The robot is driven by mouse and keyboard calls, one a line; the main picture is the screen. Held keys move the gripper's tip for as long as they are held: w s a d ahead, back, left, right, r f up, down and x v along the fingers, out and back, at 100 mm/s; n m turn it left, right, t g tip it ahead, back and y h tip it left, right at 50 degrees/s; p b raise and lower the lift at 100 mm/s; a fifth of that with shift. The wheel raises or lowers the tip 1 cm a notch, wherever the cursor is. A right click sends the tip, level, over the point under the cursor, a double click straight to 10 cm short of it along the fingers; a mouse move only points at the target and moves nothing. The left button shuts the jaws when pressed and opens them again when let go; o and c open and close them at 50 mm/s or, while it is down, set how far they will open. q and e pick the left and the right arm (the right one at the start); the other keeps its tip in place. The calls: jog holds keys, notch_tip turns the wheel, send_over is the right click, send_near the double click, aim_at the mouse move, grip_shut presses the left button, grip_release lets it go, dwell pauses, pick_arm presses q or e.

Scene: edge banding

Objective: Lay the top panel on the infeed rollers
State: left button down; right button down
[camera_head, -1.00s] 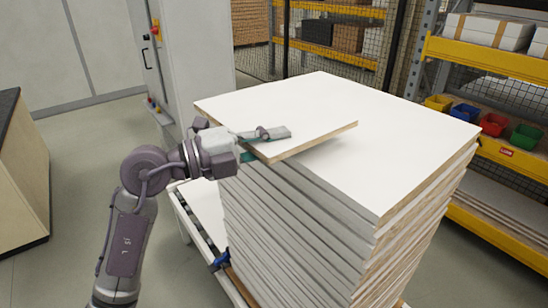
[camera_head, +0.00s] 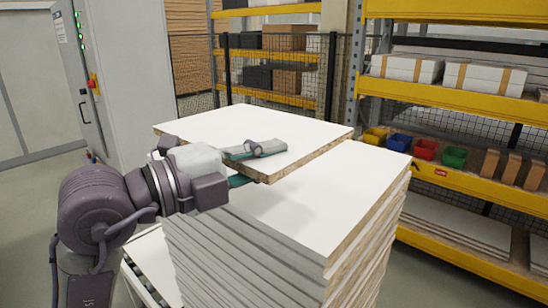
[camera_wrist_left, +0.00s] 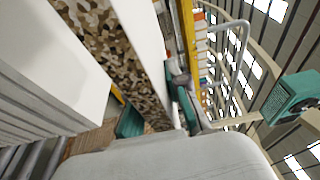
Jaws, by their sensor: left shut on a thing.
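The top panel (camera_head: 255,128) is white with a bare chipboard edge. My left gripper (camera_head: 250,165) is shut on its near edge, one finger on the upper face and one below. The panel is held above the stack of panels (camera_head: 320,205), with a gap and a shadow at its near side; whether its far side is clear is hidden. In the left wrist view the panel's chipboard edge (camera_wrist_left: 115,55) runs between the teal fingers (camera_wrist_left: 158,112). The infeed rollers cannot be made out for certain. My right gripper is not in view.
A low frame with a dark strip (camera_head: 148,272) runs along the stack's left side. A grey cabinet (camera_head: 125,75) stands behind left. A yellow-beamed shelf (camera_head: 460,100) with coloured bins stands close on the right. A mesh fence (camera_head: 285,75) is behind.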

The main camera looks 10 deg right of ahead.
pick_arm(q)
jog(key=s+a+r+p, duration=0.3)
jog(key=a+r+p, duration=0.3)
jog(key=a+r, duration=0.2)
jog(key=shift+s+a, duration=0.3)
jog(key=shift+a, duration=0.1)
jog(key=shift+d, duration=0.1)
jog(key=shift+r+g+y+p, duration=1)
jog(key=shift+g+y+p, duration=0.1)
jog(key=shift+y, duration=1.45)
jog(key=shift+r+g+y+p, duration=0.95)
jog(key=shift+g+y+p, duration=0.15)
jog(key=shift+y, duration=1.5)
jog(key=shift+r+g+y+p, duration=1)
jog(key=shift+y+p, duration=0.1)
jog(key=shift+y, duration=1.45)
